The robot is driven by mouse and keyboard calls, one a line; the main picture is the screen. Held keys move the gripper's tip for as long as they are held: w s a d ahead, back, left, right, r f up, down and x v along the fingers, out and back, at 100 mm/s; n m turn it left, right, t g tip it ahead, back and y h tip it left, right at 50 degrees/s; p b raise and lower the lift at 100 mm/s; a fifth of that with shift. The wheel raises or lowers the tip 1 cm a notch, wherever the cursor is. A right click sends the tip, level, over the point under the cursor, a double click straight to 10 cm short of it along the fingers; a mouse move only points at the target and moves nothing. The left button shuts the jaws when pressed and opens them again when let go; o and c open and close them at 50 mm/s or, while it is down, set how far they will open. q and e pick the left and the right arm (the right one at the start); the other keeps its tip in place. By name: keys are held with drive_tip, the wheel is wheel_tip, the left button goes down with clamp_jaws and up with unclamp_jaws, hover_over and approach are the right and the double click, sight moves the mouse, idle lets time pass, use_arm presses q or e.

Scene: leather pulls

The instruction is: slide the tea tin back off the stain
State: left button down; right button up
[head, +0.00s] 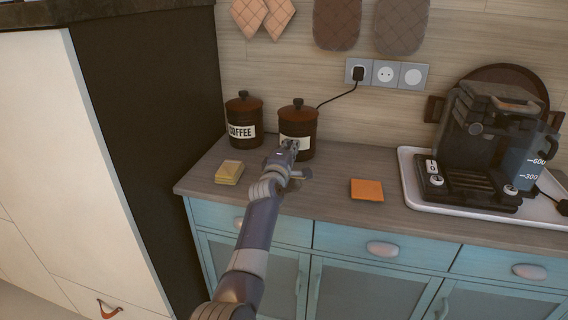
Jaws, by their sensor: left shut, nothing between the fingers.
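The tea tin (299,119) is a dark brown canister with a knobbed lid and a cream label; it stands upright on the wooden counter. My left gripper (290,146) is shut and empty at the front of the tin, over the lower part of its label. I cannot tell whether the fingertips touch the tin. The gripper covers the label's lettering and part of the tin's base. No stain can be made out; the counter around the tin's base is partly hidden by my gripper. My right gripper is not in view.
A matching coffee tin (243,117) stands close on the left. A yellow stack (229,172) and an orange square (367,190) lie nearer the front edge. A coffee machine (483,145) sits on a white tray (409,178) at right. A black cord runs behind the tea tin to the socket (385,74).

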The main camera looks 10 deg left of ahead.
use_arm(q)
drive_tip(key=s+p, duration=0.4)
drive_tip(key=s, duration=0.1)
drive_tip(key=shift+s+r+p, duration=0.15)
drive_tip(key=shift+r+p, duration=0.2)
drive_tip(key=s+p, duration=0.4)
drive_tip(key=s, duration=0.2)
drive_tip(key=shift+f, duration=0.1)
drive_tip(key=s+p, duration=0.4)
drive_tip(key=s, duration=0.3)
drive_tip(key=shift+a, duration=0.1)
drive_tip(key=shift+s+a+f, duration=0.1)
drive_tip(key=shift+s+a, duration=0.05)
drive_tip(key=shift+s, duration=0.3)
